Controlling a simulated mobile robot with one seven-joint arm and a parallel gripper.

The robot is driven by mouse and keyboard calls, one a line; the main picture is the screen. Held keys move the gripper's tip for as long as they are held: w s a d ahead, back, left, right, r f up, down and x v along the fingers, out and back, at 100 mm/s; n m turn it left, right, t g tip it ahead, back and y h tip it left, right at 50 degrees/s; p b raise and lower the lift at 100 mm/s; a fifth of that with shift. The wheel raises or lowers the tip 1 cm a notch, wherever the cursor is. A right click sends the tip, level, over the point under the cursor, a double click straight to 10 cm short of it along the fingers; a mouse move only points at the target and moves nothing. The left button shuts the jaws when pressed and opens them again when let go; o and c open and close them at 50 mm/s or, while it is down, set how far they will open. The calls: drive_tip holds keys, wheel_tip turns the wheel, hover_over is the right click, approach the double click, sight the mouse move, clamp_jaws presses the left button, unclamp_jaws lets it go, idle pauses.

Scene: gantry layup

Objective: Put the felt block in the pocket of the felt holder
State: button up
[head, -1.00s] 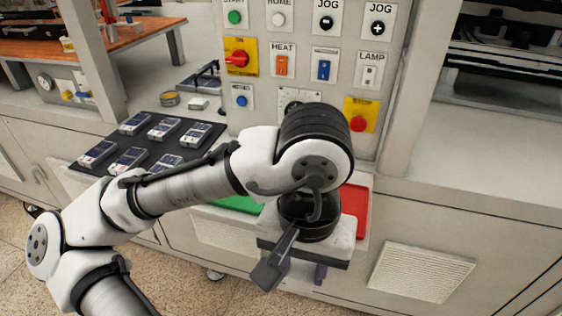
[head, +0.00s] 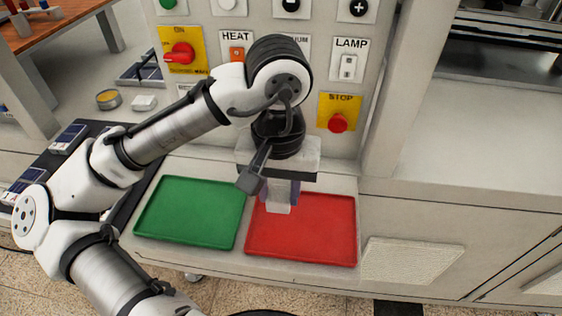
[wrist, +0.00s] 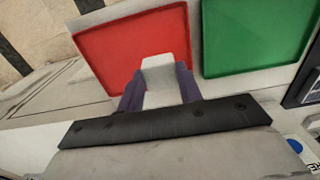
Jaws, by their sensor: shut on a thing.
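My gripper (head: 281,194) points down above the red tray, near its upper left part. Its purple fingers are shut on a white block, which I take to be the felt block (head: 279,204). The wrist view shows the felt block (wrist: 164,74) standing out between the two fingers (wrist: 160,90), over the red tray. I cannot make out the felt holder or its pocket for certain in either view.
A red tray (head: 320,240) and a green tray (head: 190,213) lie side by side, both empty where visible. The control panel with a stop button (head: 338,122) stands behind. A yellow tin (head: 109,99) and a small white item (head: 144,103) sit at left.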

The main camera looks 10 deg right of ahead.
drive_tip(key=w+d+f+p, duration=0.1)
drive_tip(key=w, duration=0.3)
drive_tip(key=w+d+f+p, duration=0.1)
drive_tip(key=w, duration=0.3)
drive_tip(key=w+d+p, duration=0.1)
drive_tip(key=w+d, duration=0.1)
drive_tip(key=w, duration=0.2)
drive_tip(key=shift+w+f, duration=0.3)
drive_tip(key=shift+f, duration=0.1)
wheel_tip(320, 180, down, 3)
drive_tip(key=shift+r+p, duration=0.1)
drive_tip(key=shift+p, duration=0.4)
drive_tip(key=shift+w+f+p, duration=0.15)
drive_tip(key=shift+f+p, duration=0.25)
drive_tip(key=shift+f, duration=0.2)
drive_tip(key=shift+d+f, duration=0.1)
drive_tip(key=shift+f, duration=0.05)
drive_tip(key=shift+f, duration=0.25)
drive_tip(key=o, duration=1)
drive_tip(key=shift+r, duration=0.1)
drive_tip(key=shift+c, duration=0.2)
